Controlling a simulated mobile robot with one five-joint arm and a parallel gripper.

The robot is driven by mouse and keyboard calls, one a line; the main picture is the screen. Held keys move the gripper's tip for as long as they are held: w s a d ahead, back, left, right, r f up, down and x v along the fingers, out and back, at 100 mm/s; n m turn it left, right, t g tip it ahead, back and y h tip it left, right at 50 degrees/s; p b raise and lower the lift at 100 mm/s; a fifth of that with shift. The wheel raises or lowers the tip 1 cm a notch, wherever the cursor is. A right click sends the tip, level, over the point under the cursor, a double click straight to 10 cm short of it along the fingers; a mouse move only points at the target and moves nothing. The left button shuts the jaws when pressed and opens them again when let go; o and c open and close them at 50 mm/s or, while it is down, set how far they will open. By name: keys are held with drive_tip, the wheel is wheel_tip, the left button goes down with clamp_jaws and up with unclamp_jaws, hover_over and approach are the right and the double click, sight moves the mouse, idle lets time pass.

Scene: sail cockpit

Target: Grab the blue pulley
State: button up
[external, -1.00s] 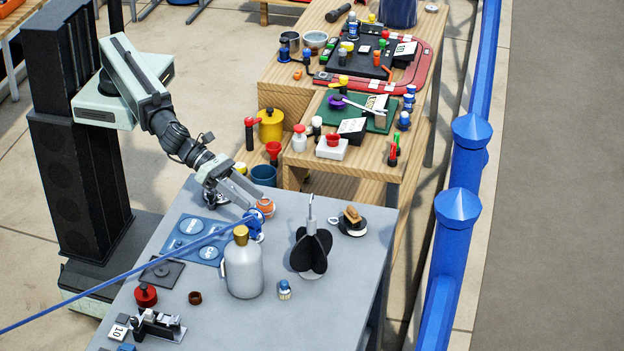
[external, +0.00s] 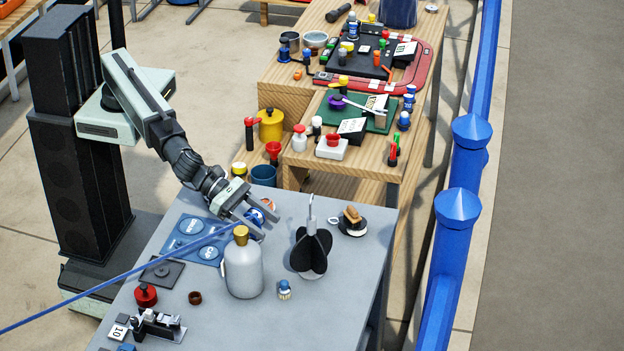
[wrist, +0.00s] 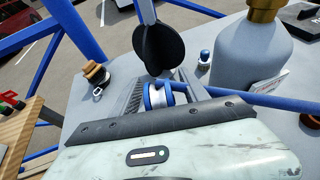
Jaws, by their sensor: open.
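The blue pulley (wrist: 158,95) shows in the wrist view as a blue-rimmed wheel with a pale middle, between the two fingers of my gripper (wrist: 160,80). In the external view my gripper (external: 270,226) is open over the grey table, its fingers pointing down to the right. The pulley (external: 256,222) is partly hidden by the fingers there. A blue rope runs from beside it toward the lower left. I cannot tell whether either finger touches the pulley.
A grey bottle with a gold cap (external: 244,270) stands close in front of the pulley. A black finned object (external: 311,250) stands to the right. A small blue-capped bottle (external: 284,290) and a black round piece with a wooden block (external: 352,221) are nearby.

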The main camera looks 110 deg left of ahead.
drive_tip(key=shift+w, duration=0.15)
clamp_jaws()
